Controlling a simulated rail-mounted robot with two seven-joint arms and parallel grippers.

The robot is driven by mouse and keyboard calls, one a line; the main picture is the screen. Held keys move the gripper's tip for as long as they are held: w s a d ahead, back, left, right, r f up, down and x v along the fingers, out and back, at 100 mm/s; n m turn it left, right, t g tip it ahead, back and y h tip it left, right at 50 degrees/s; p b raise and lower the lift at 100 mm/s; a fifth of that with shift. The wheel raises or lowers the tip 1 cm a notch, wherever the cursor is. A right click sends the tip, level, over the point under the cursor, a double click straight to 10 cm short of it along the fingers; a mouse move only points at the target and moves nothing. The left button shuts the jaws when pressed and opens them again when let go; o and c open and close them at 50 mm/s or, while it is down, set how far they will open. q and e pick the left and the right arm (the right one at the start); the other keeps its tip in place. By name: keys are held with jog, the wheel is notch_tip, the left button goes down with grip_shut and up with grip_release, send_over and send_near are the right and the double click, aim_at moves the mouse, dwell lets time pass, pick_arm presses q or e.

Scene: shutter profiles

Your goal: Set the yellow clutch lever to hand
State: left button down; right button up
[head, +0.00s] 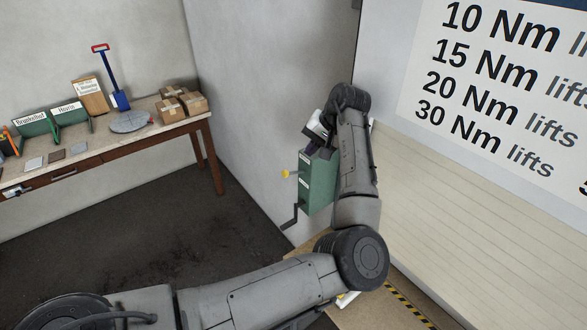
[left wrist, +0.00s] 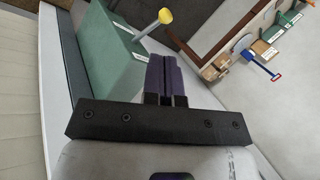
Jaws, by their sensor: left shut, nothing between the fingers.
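The yellow clutch lever (head: 286,174) sticks out to the left from the green gearbox (head: 318,182) on the wall. In the left wrist view the lever's yellow knob (left wrist: 165,16) tops a grey rod that rises from the green housing (left wrist: 108,52). My left gripper (head: 314,146) is at the top of the green box, partly hidden by my own arm. In the left wrist view its dark fingers (left wrist: 165,75) are together and empty, beside the green housing and below the lever in the picture. Whether they touch the housing I cannot tell. My right gripper is not in view.
A dark crank handle (head: 292,216) hangs below the box's left side. A white slatted shutter (head: 480,190) and a torque sign (head: 500,80) are on the right. A workbench (head: 95,150) with boxes and tools stands far left. The floor between is clear.

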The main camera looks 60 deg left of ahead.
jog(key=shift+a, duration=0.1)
pick_arm(q)
jog(key=p, duration=0.2)
send_near(289, 174)
jog(key=s+x, duration=0.1)
jog(key=x, duration=0.4)
jog(key=shift+a+f, duration=0.1)
jog(key=shift+f, duration=0.5)
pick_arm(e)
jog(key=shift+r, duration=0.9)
pick_arm(q)
jog(key=shift+s, duration=0.1)
